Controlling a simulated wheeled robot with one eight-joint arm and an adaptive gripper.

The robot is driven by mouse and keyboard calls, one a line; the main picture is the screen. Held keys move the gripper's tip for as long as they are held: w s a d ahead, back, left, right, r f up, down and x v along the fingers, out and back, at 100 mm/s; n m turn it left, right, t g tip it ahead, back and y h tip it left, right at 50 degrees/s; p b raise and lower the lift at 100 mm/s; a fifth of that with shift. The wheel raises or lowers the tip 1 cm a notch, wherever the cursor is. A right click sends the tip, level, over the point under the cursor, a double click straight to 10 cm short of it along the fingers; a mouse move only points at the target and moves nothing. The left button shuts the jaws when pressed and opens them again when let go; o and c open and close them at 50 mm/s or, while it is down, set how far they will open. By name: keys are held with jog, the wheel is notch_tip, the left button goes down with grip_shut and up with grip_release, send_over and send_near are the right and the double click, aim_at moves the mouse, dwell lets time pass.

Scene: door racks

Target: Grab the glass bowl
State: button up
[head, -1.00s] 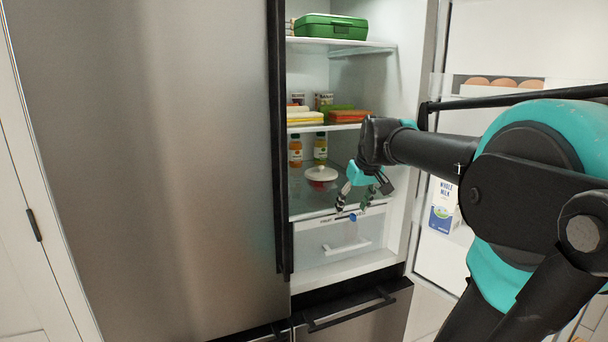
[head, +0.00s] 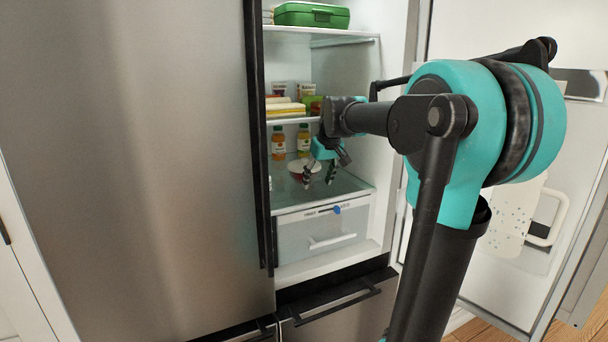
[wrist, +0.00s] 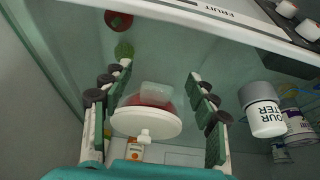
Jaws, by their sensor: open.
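The glass bowl (head: 303,167), with a white lid and red contents, stands on the fridge shelf above the clear drawer. In the head view my gripper (head: 319,174) is inside the fridge just right of the bowl and partly overlaps it. In the wrist view the bowl (wrist: 147,120) appears between the two spread fingers of my gripper (wrist: 160,68), with its lid and knob toward the bottom of the picture. The fingers are open and hold nothing. I cannot tell whether they touch the bowl.
Two juice bottles (head: 278,143) stand behind the bowl. A shelf with food packs (head: 285,110) lies above, and a green box (head: 312,14) sits higher. The closed left door (head: 130,170) borders the opening.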

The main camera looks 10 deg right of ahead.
aim_at(313, 176)
jog(key=w, duration=0.2)
jog(key=shift+w+a, duration=0.3)
jog(key=shift+a, duration=0.1)
jog(key=shift+w+a+f, duration=0.1)
jog(key=shift+w+f, duration=0.1)
jog(key=shift+w, duration=0.15)
jog(key=shift+f, duration=0.35)
grip_shut()
